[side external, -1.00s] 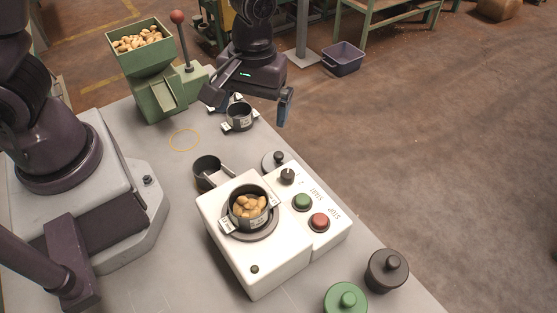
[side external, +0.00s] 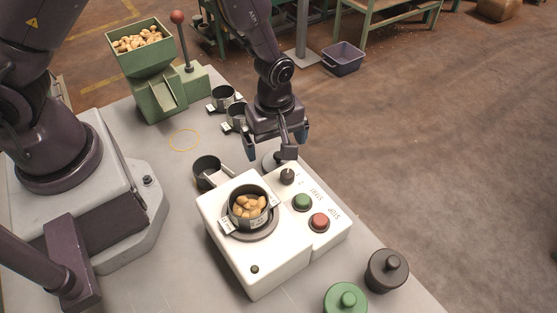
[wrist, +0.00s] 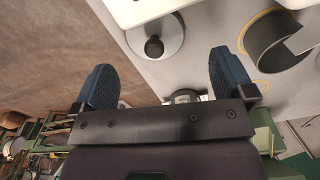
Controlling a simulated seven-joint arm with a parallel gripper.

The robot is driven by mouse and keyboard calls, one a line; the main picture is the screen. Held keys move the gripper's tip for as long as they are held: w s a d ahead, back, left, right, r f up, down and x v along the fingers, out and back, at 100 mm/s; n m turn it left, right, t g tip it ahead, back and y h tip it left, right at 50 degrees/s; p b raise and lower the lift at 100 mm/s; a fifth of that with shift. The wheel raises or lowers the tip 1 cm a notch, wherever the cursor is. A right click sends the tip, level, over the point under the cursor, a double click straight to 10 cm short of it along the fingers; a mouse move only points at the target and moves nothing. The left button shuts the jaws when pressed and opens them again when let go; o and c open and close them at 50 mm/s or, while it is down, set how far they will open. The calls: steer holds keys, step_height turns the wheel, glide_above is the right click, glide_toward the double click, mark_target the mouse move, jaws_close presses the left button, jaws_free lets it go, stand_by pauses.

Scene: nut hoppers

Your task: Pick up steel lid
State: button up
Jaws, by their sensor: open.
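The steel lid (side external: 268,162) is a grey disc lying on the table just behind the white cooker, partly hidden by my gripper in the side view. My gripper (side external: 277,146) points down above the lid. Its two blue fingers are apart with nothing between them. In the wrist view the lid is a little ahead of the open fingers (wrist: 163,62), roughly centred between them, and not touched.
The white cooker (side external: 237,270) holds a pot of nuts (side external: 249,207) and has green and red buttons. An empty dark pan (side external: 207,169) is left of it. Two pots (side external: 223,97) (side external: 236,117) stand behind. Green (side external: 346,299) and black (side external: 387,270) lids are at the front right.

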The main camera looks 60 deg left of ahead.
mark_target(278, 153)
steer(key=f, duration=0.5)
steer(key=shift+w+f, duration=0.15)
steer(key=shift+w, duration=0.15)
steer(key=c, duration=0.9)
